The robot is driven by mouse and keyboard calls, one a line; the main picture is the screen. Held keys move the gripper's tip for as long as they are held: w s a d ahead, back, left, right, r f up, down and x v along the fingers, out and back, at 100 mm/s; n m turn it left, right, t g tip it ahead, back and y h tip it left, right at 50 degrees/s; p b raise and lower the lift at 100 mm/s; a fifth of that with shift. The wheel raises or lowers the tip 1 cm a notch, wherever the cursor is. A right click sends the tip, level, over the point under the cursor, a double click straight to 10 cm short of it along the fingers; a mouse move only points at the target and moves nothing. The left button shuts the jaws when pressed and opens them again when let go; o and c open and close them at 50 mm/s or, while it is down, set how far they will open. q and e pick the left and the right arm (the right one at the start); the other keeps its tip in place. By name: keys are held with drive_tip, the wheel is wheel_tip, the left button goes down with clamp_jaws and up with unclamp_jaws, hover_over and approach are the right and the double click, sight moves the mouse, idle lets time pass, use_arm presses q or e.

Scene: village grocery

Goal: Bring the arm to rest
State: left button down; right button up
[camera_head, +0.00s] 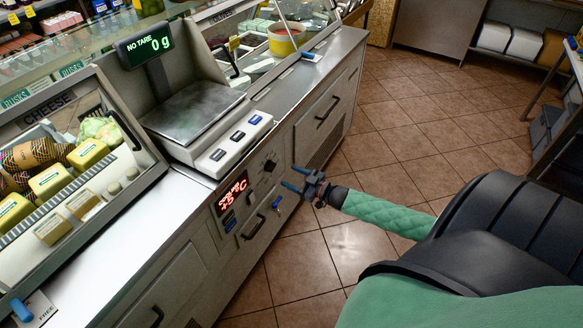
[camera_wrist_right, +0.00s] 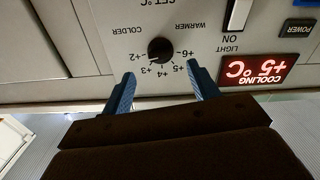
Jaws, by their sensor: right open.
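My right gripper (camera_head: 293,178) is open and empty in the head view, its two blue fingers pointing left at the front panel of the cheese counter. The panel carries a black temperature knob (camera_head: 270,165). In the right wrist view the knob (camera_wrist_right: 160,50) lies ahead of and between the open fingers of my right gripper (camera_wrist_right: 161,76), with a scale and the words colder and warmer around it. The fingers look apart from the knob. A red display (camera_wrist_right: 256,69) beside it reads cooling +5 °C. My left gripper is not in view.
A scale (camera_head: 195,112) reading 0 g stands on the counter, beside a glass case of cheeses (camera_head: 48,181). The tiled floor (camera_head: 390,130) is clear to the right of the counter.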

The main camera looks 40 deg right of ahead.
idle(0.4)
drive_tip(key=s+d+f+g+h, duration=0.1)
drive_tip(key=d+f+g+h, duration=0.3)
drive_tip(key=f+g+h, duration=0.25)
drive_tip(key=s+a+m+g, duration=0.4)
drive_tip(key=s+a+g, duration=0.4)
drive_tip(key=s+a, duration=2.4)
drive_tip(key=a, duration=0.3)
drive_tip(key=shift+s+a+g+y, duration=0.15)
drive_tip(key=shift+s+g+y, duration=0.05)
drive_tip(key=shift+g+y, duration=0.15)
drive_tip(key=shift+f, duration=0.1)
